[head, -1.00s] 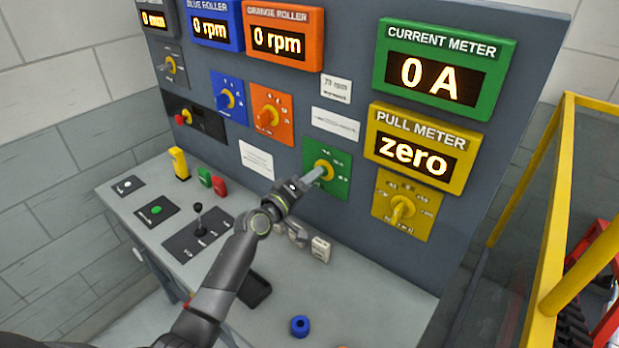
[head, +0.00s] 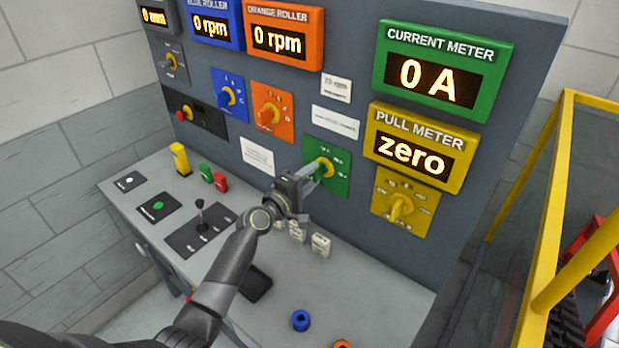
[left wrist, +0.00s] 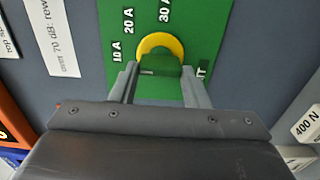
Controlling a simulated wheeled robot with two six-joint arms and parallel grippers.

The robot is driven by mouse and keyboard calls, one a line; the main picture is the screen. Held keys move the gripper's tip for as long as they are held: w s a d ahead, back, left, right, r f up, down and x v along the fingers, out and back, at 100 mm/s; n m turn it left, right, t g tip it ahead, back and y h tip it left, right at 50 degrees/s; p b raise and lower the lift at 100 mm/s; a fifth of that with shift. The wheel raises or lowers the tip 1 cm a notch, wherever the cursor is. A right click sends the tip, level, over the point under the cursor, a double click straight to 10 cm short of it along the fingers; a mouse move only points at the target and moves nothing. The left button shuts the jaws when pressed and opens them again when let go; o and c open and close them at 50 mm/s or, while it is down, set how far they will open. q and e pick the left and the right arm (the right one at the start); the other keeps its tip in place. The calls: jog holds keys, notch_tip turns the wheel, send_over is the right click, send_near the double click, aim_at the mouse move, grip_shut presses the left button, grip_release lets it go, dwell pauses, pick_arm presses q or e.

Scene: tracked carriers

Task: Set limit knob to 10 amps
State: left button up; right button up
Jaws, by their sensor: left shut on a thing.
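The limit knob (left wrist: 160,65) is a green grip on a yellow ring, on a green plate (head: 340,181) of the upright panel. The wrist view shows the marks 10 A, 20 A and 30 A around it, with part of another label at the right. My left gripper (head: 316,171) is shut on the knob, with one finger (left wrist: 122,84) on each side of it. The fingers and palm hide the knob's lower part, and I cannot tell which mark it points at. The green current meter (head: 440,72) reads 0 A. My right gripper is not in view.
The yellow pull meter (head: 418,147) reads zero, with a yellow knob (head: 401,205) below it. Orange and blue knobs are left of the green plate. The desk (head: 360,290) below holds a joystick, small blocks and a blue ring (head: 300,320). A yellow railing stands at the right.

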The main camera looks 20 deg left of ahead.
pick_arm(q)
jog(key=o, duration=1)
jog(key=b+v, duration=0.1)
jog(key=v, duration=1.6)
jog(key=shift+s+a+b, duration=0.1)
jog(key=shift+s+b, duration=0.1)
jog(key=shift+b, duration=0.2)
